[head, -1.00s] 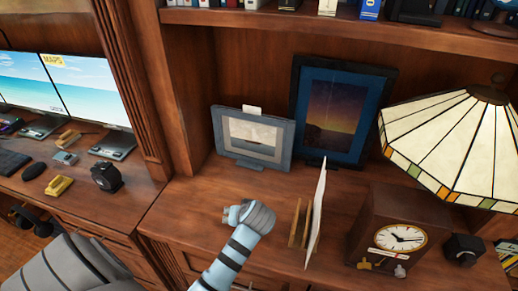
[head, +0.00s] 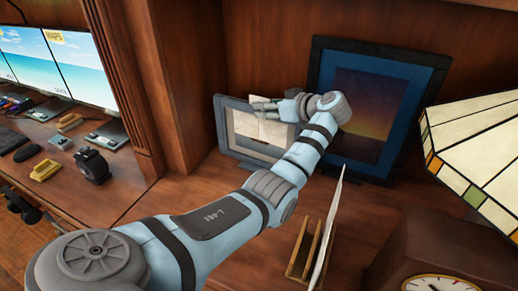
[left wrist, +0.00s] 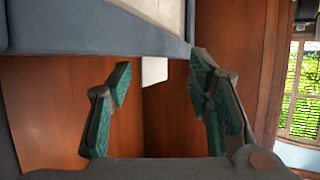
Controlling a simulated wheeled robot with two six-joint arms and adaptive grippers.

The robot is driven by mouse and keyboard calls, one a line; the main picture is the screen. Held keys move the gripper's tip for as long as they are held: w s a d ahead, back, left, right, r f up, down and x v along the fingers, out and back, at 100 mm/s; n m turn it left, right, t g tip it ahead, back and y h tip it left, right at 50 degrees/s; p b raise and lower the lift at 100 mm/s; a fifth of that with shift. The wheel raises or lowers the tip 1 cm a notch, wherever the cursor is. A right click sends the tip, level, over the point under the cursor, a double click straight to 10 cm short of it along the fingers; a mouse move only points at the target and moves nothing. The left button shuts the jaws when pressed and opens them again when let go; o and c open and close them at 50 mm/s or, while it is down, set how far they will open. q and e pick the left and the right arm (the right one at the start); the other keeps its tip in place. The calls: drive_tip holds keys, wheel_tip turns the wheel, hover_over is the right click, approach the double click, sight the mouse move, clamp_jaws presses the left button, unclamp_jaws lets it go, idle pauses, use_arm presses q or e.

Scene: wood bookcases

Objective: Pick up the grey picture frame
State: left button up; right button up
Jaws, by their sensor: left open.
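The grey picture frame (head: 222,128) stands upright against the back panel of the bookcase niche, partly hidden behind my left arm. My left gripper (head: 264,107) is at its upper part, with the fingers pointing left. In the left wrist view, the frame's grey border (left wrist: 95,28) fills the top left. The open fingers of my left gripper (left wrist: 160,78) spread below that edge, with nothing held between them. A small white card (left wrist: 154,70) sticks out past the frame's edge between the fingers. Whether a finger touches the frame, I cannot tell. My right gripper is not in view.
A larger dark blue framed picture (head: 430,75) stands close to the right, behind my left wrist. A wooden holder (head: 303,248) with a white sheet (head: 328,225), a clock (head: 440,240) and a stained-glass lamp (head: 480,135) stand at right. Monitors (head: 75,60) stand on the left desk.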

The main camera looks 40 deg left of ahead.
use_arm(q)
drive_tip(key=b+x, duration=0.1)
drive_tip(key=x, duration=0.1)
drive_tip(key=b+x, duration=0.1)
drive_tip(key=x, duration=0.1)
drive_tip(key=b+x, duration=0.1)
drive_tip(key=x, duration=0.1)
drive_tip(key=shift+w+d+f+b, duration=0.15)
drive_tip(key=shift+w+f+b, duration=0.2)
drive_tip(key=shift+f+b, duration=0.05)
drive_tip(key=shift+r, duration=0.15)
drive_tip(key=shift+c, duration=0.2)
clamp_jaws()
drive_tip(key=shift+r, duration=0.1)
